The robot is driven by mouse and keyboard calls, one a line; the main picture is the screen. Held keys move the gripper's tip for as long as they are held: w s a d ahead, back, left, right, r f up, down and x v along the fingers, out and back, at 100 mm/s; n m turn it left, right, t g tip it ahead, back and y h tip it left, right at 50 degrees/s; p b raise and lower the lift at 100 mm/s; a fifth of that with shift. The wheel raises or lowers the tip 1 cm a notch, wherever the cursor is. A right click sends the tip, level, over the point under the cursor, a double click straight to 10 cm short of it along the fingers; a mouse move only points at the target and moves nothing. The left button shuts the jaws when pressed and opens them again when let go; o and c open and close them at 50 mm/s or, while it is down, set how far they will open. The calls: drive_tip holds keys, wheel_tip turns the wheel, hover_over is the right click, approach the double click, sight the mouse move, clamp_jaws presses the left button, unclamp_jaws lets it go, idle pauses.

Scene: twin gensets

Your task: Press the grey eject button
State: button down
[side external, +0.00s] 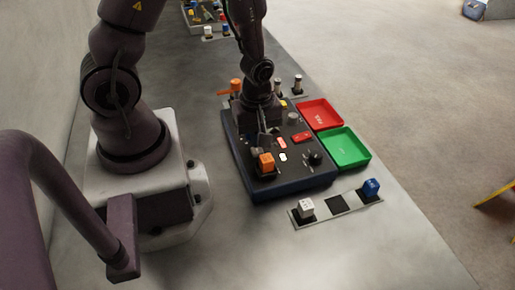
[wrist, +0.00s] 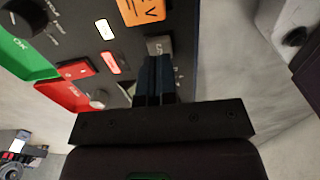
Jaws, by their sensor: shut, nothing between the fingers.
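The grey button (wrist: 159,45) is a small square on the dark panel (wrist: 118,85), marked with a symbol, just beyond my fingertips in the wrist view. My gripper (wrist: 156,62) is shut and empty, its dark fingers pointing at the button and covering its near edge. I cannot tell whether the fingertips touch it. In the side view my gripper (side external: 264,138) is low over the left part of the panel (side external: 290,183), and the button is not clear there.
An orange block (side external: 266,162) stands on the panel close to my gripper. A black knob (side external: 314,158) and red pieces are to the right. Red (side external: 320,114) and green (side external: 345,148) trays flank the panel. White (side external: 306,208) and blue (side external: 371,187) blocks sit on a strip in front.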

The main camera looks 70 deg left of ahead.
drive_tip(key=shift+f, duration=1.05)
idle(0.4)
wheel_tip(320, 180, up, 12)
idle(1.3)
